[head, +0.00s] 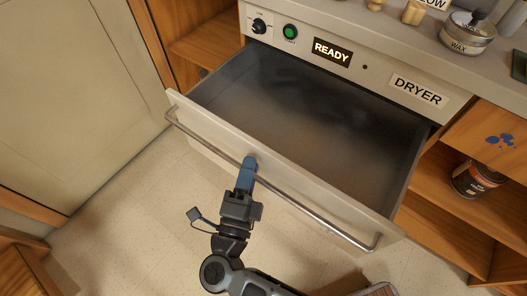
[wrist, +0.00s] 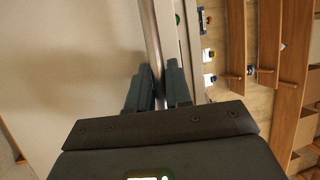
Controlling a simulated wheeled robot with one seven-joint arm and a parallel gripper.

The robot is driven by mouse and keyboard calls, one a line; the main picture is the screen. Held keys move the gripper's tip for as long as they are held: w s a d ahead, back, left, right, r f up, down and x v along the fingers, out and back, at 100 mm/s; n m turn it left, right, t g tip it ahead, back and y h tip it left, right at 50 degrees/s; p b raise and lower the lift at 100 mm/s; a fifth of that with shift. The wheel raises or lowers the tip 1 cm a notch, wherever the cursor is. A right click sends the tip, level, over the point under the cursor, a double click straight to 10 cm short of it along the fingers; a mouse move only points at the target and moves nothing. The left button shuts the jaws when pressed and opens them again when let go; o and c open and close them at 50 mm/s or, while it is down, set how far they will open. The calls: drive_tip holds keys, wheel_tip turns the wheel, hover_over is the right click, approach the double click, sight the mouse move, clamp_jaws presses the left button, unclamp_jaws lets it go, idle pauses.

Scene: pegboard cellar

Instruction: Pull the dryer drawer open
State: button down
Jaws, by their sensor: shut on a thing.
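The dryer drawer (head: 200,133) is pulled well out from the dryer housing, and its grey interior shows with nothing visible in it. A long metal bar handle (head: 312,213) runs across the drawer front. My gripper (head: 249,164) is shut on the handle, left of its middle, with blue fingers around the bar. In the wrist view the handle (wrist: 151,40) runs down between the two fingers (wrist: 160,88). The dryer panel carries a lit READY sign (head: 331,52), a green button (head: 290,32), a black knob (head: 259,26) and a DRYER label (head: 417,90).
A counter above the drawer holds a wax tin (head: 467,34) and small wooden items. Wooden shelves stand on both sides, with a dark can (head: 474,180) on the right one. A pale door (head: 65,90) is at the left. The floor (head: 130,215) left of my arm is clear.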

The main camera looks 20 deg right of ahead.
drive_tip(key=shift+s+a, duration=0.5)
drive_tip(key=shift+a, duration=0.1)
drive_tip(key=c, duration=1.1)
unclamp_jaws()
drive_tip(key=b+v, duration=0.1)
drive_tip(key=v, duration=0.7)
